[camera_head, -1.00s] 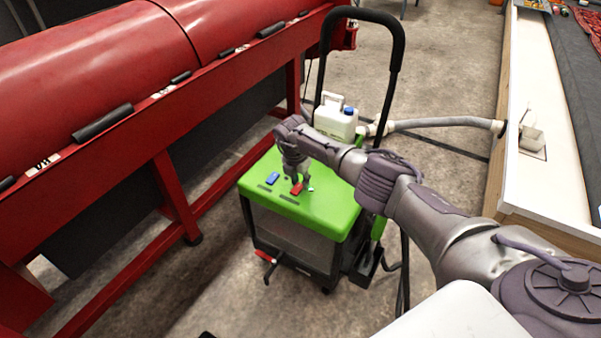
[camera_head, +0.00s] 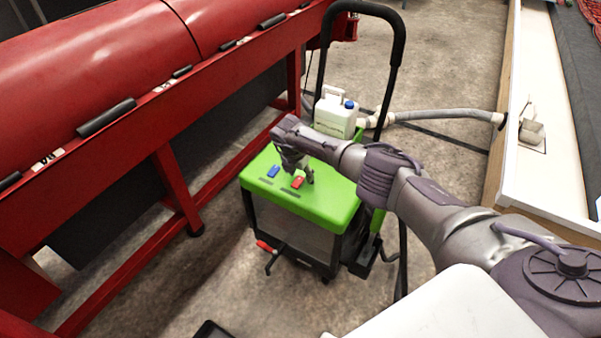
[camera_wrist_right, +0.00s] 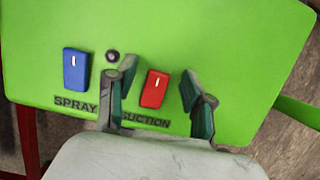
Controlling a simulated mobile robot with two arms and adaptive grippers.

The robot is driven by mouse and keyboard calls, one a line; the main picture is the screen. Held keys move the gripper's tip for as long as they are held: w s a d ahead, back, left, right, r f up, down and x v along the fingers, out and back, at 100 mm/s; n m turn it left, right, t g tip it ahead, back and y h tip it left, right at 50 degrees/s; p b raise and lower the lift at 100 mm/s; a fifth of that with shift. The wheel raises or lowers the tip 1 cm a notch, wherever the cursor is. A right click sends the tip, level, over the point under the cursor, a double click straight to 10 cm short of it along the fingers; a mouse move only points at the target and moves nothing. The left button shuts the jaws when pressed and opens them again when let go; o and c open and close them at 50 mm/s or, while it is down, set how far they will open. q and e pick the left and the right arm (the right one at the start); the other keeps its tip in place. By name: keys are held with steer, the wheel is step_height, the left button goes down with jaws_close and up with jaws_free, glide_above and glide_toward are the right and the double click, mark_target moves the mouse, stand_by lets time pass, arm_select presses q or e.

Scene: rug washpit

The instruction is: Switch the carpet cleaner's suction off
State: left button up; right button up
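The carpet cleaner has a green top panel (camera_head: 327,205) with a red switch (camera_head: 298,182) and a blue switch (camera_head: 273,171). In the right wrist view the red switch (camera_wrist_right: 154,89) sits above the word SUCTION, and the blue switch (camera_wrist_right: 75,69) above SPRAY. Each shows a white line mark near its upper end; I cannot tell which way the red one is tilted. My right gripper (camera_head: 300,168) is over the panel, just behind the red switch. In the wrist view its fingers (camera_wrist_right: 160,92) are apart, one on each side of the red switch, holding nothing. My left gripper is out of view.
A white jug (camera_head: 335,115) and the cleaner's black handle (camera_head: 395,70) stand behind the panel. A grey hose (camera_head: 440,115) runs right to a white-topped wall (camera_head: 550,165). A red machine (camera_head: 120,110) is at the left. A red-tipped lever (camera_head: 266,247) sticks out low in front.

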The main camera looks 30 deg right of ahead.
mark_target(294, 186)
steer(key=shift+r, duration=0.1)
steer(key=v, duration=1.1)
steer(key=shift+r, duration=0.4)
steer(key=shift+a, duration=0.15)
